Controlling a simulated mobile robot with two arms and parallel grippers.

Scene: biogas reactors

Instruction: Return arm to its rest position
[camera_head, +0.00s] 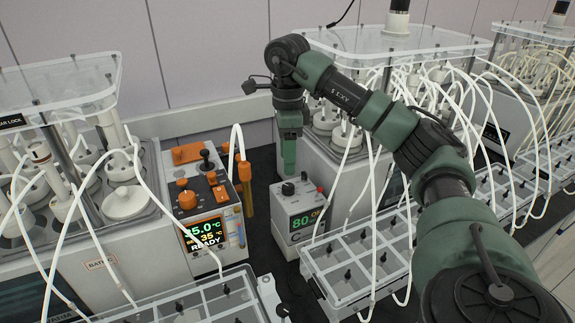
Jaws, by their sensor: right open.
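My right arm reaches in from the lower right, bends at the top and hangs its gripper (289,165) straight down. The gripper is open with nothing visible between its fingers; they overlap in this view. Its tips appear just above and behind the small grey control box (297,222) with the green "80" display. I cannot tell how far apart they are. My left gripper is not in view.
An orange-fitted control unit (208,236) reading "READY" stands left of the box. Reactor units with white tubes flank both sides. Clear divided trays (358,262) lie in front. A dark strip of bench (262,180) between the units is bare.

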